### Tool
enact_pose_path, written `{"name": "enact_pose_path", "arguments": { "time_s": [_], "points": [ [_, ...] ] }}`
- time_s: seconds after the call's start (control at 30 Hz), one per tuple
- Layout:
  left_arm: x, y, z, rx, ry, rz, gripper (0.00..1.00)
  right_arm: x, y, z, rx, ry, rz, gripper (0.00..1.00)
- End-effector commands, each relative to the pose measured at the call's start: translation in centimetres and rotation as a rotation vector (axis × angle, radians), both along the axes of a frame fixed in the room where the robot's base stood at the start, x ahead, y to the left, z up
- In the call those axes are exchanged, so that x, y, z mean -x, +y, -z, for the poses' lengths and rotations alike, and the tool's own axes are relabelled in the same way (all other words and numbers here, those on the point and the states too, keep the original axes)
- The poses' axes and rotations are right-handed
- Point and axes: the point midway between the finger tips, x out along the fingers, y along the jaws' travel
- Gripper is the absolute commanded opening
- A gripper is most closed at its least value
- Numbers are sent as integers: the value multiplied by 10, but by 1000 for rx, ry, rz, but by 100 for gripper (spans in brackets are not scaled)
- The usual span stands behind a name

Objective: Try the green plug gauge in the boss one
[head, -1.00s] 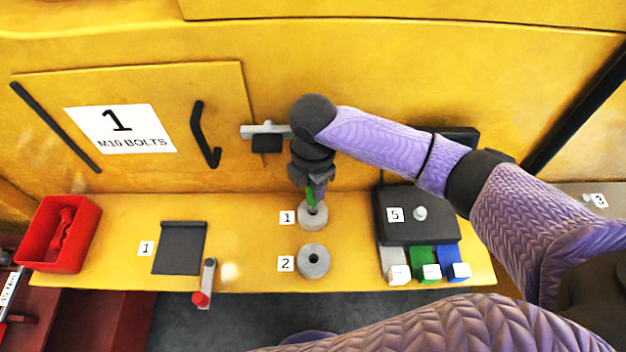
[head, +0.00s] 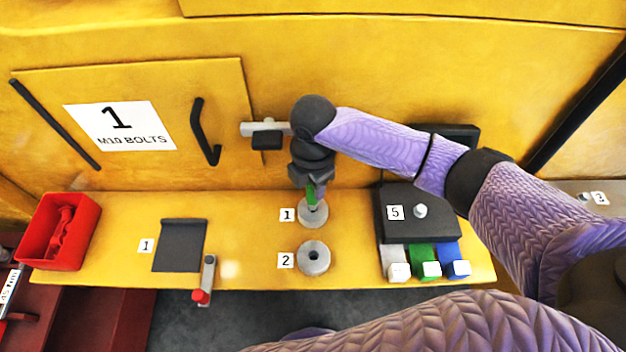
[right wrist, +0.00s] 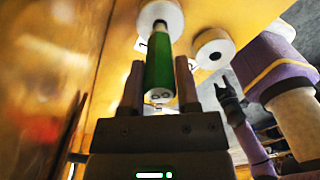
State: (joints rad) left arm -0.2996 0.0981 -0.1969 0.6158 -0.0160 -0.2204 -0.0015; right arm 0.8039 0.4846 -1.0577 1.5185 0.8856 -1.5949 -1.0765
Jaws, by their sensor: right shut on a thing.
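The green plug gauge (right wrist: 158,68) is between the fingers of my right gripper (right wrist: 158,85), which is shut on it; in the head view the gauge (head: 310,195) shows just below the gripper (head: 311,184). Its grey end points down at the round grey boss one (head: 313,214), beside the label 1. In the right wrist view that end overlaps boss one (right wrist: 170,10); I cannot tell how deep it sits in the hole. A dark forked shape, seemingly my left gripper (right wrist: 232,100), shows blurred in the right wrist view; its jaws are unclear.
Boss two (head: 313,259), with an open hole, stands just in front. A black block (head: 419,212) labelled 5, with grey, green and blue slots, is right. A dark mat (head: 180,245), a red-ended lever (head: 204,281) and a red bin (head: 60,233) are left.

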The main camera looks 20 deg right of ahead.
Motion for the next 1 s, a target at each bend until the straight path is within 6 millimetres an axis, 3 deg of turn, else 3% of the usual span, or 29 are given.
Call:
{"name": "enact_pose_path", "arguments": {
  "time_s": [0.47, 1.0],
  "points": [
    [1, -8, 3, 13, 3, -5, 59, 0, 0, 6, 0, 0, 0, 0],
    [1, 0, 6, 0, 3, 0, 59, 0, 0, 13, 0, 0, 0, 0]
  ]
}}
